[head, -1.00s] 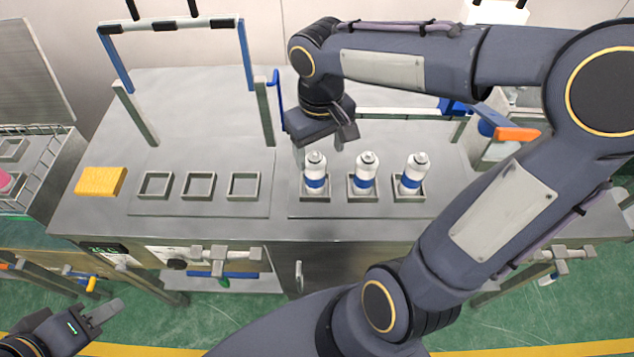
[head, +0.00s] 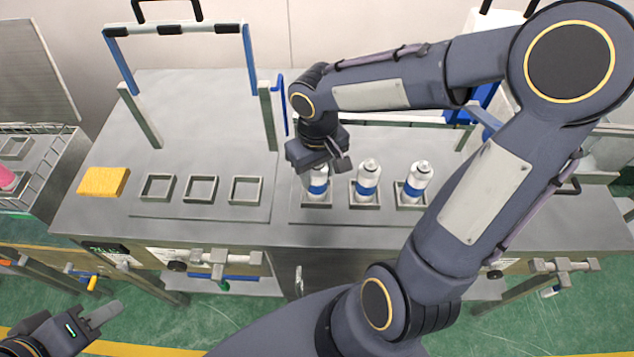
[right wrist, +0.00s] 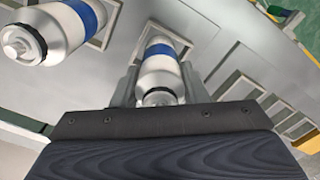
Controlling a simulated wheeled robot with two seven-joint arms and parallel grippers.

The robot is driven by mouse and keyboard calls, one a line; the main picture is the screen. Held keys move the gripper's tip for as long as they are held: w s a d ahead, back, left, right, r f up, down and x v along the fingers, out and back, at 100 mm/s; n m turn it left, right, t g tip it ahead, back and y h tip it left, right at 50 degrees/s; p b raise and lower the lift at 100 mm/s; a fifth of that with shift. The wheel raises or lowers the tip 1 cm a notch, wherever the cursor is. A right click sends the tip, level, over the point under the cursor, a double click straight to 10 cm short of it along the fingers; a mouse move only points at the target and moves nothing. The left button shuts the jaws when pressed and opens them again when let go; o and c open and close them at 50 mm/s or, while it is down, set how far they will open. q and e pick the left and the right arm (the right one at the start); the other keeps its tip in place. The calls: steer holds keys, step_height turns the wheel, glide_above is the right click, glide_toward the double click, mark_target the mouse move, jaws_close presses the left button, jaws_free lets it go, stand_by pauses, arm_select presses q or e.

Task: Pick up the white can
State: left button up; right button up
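Three white cans with a blue band stand upright in square holders on the right half of the metal bench. The leftmost can (head: 318,186) has its top hidden by my right gripper (head: 322,167) in the head view. In the right wrist view this can (right wrist: 160,75) lies between the two fingers of my right gripper (right wrist: 160,88), which look spread, with no clear contact. The middle can (head: 367,178) and the right can (head: 416,181) stand free. My left gripper (head: 104,314) is low at the left, away from the bench; its opening cannot be made out.
Three empty square holders (head: 201,188) sit left of the cans, with a yellow block (head: 103,181) beside them. A frame with blue posts (head: 249,58) rises behind. A wire basket (head: 40,165) with a pink item stands at the far left.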

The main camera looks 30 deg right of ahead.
steer(key=c, duration=0.7)
